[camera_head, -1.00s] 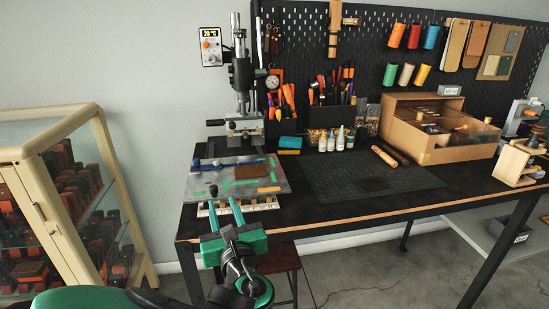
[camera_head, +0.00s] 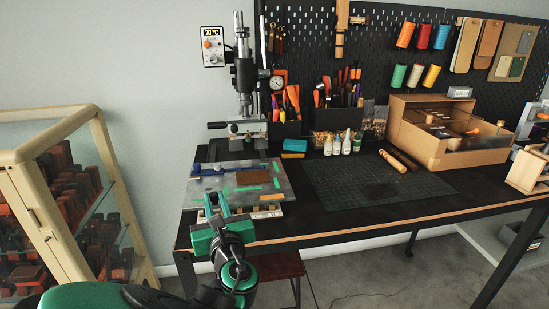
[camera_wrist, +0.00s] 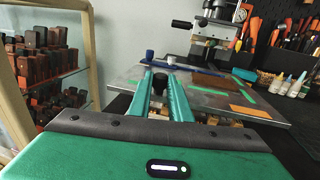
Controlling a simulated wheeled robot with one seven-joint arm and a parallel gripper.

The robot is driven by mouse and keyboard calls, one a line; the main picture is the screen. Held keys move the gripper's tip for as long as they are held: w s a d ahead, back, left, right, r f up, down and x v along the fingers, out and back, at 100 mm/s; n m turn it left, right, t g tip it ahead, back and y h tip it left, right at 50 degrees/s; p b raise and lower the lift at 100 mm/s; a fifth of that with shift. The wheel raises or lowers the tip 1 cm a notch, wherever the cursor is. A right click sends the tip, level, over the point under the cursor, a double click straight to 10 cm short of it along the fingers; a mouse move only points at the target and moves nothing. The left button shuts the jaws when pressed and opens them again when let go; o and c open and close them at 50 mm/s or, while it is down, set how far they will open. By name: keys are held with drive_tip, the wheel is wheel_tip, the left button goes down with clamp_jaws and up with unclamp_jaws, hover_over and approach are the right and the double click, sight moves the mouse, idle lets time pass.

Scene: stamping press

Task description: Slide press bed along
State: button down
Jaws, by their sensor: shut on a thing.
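The press bed (camera_head: 274,195) is a flat grey metal plate in front of the stamping press (camera_head: 245,85), with green tape strips and a brown leather piece (camera_head: 252,177) on it. It also shows in the wrist view (camera_wrist: 205,95). My gripper (camera_head: 216,199) is at the bed's front left part. Its two green fingers, seen in the wrist view (camera_wrist: 161,82), are shut on a small dark knob (camera_wrist: 160,79) at the bed. The fingers hide part of the knob, so how it joins the plate cannot be seen.
A glass cabinet (camera_head: 88,128) stands at the left. Small bottles (camera_head: 346,143), a dark cutting mat (camera_head: 375,188) and a wooden box (camera_head: 460,155) are on the workbench to the right. A blue-ended bar (camera_wrist: 186,66) lies on the bed behind the fingers.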

sight(218, 168)
drive_tip(key=shift+w+d+x, duration=0.25)
drive_tip(key=shift+d+x, duration=0.3)
drive_tip(key=shift+x, duration=2.3)
drive_tip(key=shift+w+d+x, duration=0.25)
drive_tip(key=shift+d+x, duration=0.35)
drive_tip(key=shift+x, duration=2.2)
drive_tip(key=shift+w+d+x, duration=0.25)
drive_tip(key=shift+d+x, duration=0.3)
drive_tip(key=shift+x, duration=2.3)
drive_tip(key=c, duration=1.7)
unclamp_jaws()
drive_tip(key=shift+c, duration=0.2)
drive_tip(key=shift+o, duration=0.9)
drive_tip(key=shift+s+a, duration=0.1)
